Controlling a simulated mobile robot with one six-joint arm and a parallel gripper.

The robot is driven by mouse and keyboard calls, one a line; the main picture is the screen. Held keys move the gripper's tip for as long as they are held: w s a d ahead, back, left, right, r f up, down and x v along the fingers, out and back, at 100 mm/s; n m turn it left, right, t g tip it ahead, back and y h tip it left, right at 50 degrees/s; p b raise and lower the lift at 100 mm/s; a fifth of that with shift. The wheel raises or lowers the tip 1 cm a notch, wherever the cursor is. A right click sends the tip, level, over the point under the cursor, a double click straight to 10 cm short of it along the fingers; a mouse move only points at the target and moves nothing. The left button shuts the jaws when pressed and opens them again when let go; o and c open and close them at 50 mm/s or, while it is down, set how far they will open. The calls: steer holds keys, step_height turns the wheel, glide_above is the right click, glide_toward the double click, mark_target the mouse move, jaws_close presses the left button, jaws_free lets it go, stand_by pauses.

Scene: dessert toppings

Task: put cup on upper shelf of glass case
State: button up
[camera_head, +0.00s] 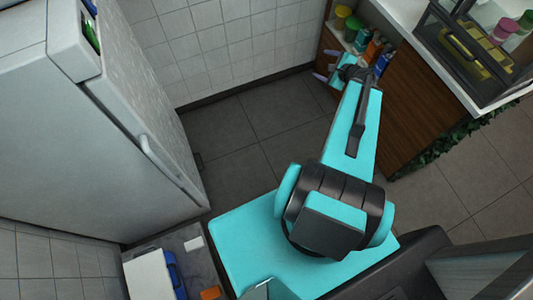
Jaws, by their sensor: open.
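The glass case (448,52) stands on the white counter at the upper right, with a dark frame and a dark handle. A pink cup-like thing (503,31) and a green one (526,21) show at the case, beside yellow items; I cannot tell which shelf they are on. My gripper (325,65) is at the top centre, left of the case and by the open end of the wooden cabinet. Its two pale purple fingertips are apart, and I see nothing between them. Which thing is the task's cup, I cannot tell.
Yellow and green containers (353,24) and orange and blue packages (373,49) stand in the cabinet's shelf beside my gripper. The wooden cabinet (415,105) is right of my arm. A large fridge (90,130) fills the left. Grey tiled floor (235,130) lies clear between.

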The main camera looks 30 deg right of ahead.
steer(key=s+a+f+n+g+y, duration=0.2)
steer(key=a+f+n, duration=0.25)
steer(key=a, duration=0.45)
steer(key=s+a+f+n+g+y, duration=0.1)
steer(key=a+f+n+g, duration=0.25)
steer(key=a+f, duration=0.4)
steer(key=s+a+f+n+g+y, duration=0.2)
steer(key=a+f+n, duration=0.15)
steer(key=a, duration=0.75)
steer(key=s+a+f+n+g+h, duration=0.1)
steer(key=s+a+f+n+g, duration=0.2)
steer(key=s+n, duration=0.2)
steer(key=s+a+f+n+g+h, duration=0.2)
steer(key=s+a+n+g, duration=0.1)
steer(key=s, duration=0.6)
steer(key=s+a+f+n+g+h, duration=0.1)
steer(key=s+a+f+n+g, duration=0.2)
steer(key=s+n, duration=0.4)
steer(key=shift+a+f+h, duration=0.3)
steer(key=shift+a, duration=0.55)
steer(key=shift+s+f, duration=0.1)
steer(key=shift+g, duration=0.25)
steer(key=f+b, duration=0.5)
steer(key=b, duration=0.1)
steer(key=shift+s+f, duration=0.2)
